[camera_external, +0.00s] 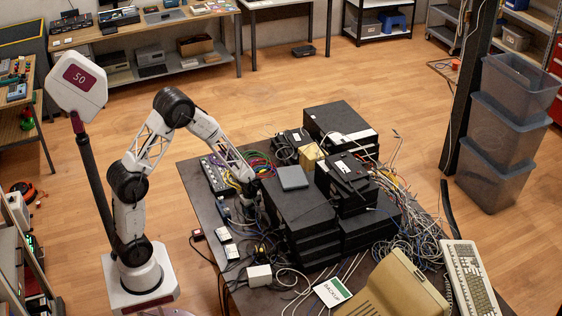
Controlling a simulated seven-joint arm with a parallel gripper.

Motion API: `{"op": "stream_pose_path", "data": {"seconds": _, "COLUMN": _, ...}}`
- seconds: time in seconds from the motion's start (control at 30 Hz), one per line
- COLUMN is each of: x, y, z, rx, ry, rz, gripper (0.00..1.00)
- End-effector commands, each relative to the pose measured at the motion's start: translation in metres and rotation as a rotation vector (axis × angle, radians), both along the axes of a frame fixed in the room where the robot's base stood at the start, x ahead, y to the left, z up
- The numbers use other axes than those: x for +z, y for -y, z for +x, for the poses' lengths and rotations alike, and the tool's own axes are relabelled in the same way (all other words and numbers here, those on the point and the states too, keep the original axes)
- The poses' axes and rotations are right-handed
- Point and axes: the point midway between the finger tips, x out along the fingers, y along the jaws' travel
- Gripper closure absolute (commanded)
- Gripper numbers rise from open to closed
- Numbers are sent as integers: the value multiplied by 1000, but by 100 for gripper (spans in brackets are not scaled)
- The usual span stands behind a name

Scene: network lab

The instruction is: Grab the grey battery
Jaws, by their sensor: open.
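A small flat grey box (292,177) lies on top of a stack of black boxes (300,207) on the dark table; it may be the grey battery, but it is too small to be certain. My gripper (250,208) points down at the left side of that stack, left of and lower than the grey box, and apart from it. It is open, but its fingers are small and hard to make out among cables, and I cannot tell what lies between them.
Taller black boxes (345,183) stand right of the grey box. A yellowish box (311,156) sits behind it. Tangled cables (400,225) cover the table's right side. White adapters (259,276), a beige machine (393,287) and a keyboard (469,277) lie toward the front.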

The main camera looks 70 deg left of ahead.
Motion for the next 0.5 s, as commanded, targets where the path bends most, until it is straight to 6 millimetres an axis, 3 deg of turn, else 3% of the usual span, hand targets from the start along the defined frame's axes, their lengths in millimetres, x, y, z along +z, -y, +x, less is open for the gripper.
{"op": "stream_pose_path", "data": {"seconds": 0.33, "x": 0, "y": 0, "z": 0, "rx": 0, "ry": 0, "rz": 0, "gripper": 46}}
{"op": "stream_pose_path", "data": {"seconds": 0.5, "x": 0, "y": 0, "z": 0, "rx": 0, "ry": 0, "rz": 0, "gripper": 72}}
